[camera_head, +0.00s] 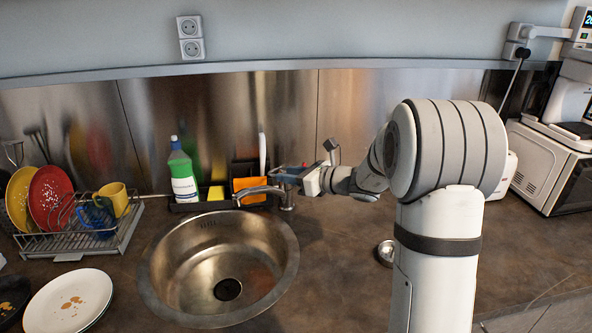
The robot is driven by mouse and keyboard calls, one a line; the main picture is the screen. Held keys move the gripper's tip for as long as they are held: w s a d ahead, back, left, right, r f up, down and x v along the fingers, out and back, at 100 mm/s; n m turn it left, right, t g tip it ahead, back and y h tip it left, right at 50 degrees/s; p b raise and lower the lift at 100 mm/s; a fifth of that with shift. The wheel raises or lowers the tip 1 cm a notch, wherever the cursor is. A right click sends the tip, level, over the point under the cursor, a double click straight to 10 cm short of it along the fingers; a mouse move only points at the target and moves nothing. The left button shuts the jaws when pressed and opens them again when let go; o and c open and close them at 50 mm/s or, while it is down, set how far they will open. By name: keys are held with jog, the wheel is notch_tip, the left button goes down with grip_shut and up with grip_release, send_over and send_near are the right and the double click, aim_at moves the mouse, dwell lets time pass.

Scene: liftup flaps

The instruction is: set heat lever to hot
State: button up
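The metal faucet (262,190) stands behind the right rim of the round sink (160,296), with its spout reaching left over the bowl. My gripper (286,176) is at the top of the faucet body, coming in from the right. The heat lever cannot be made out; the top of the faucet is covered by my gripper. The fingers are too small and overlapped to tell whether they are open or shut, or whether they touch the faucet.
Behind the sink stand a green-and-white soap bottle (183,174), a yellow sponge (216,193) and an orange cloth (250,187). A dish rack (75,242) and white plates (68,301) are at left. A small metal bowl (385,252) and a microwave (555,170) are at right.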

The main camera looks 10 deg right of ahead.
jog(key=w+d+f+m+t+h+b, duration=0.25)
jog(key=w+d+f+m+t, duration=0.3)
jog(key=w+d+m, duration=0.4)
jog(key=p+x, duration=0.2)
jog(key=x, duration=0.6)
jog(key=shift+f+h, duration=0.35)
jog(key=shift+f, duration=0.2)
jog(key=shift+a, duration=0.1)
jog(key=shift+c, duration=0.4)
grip_shut()
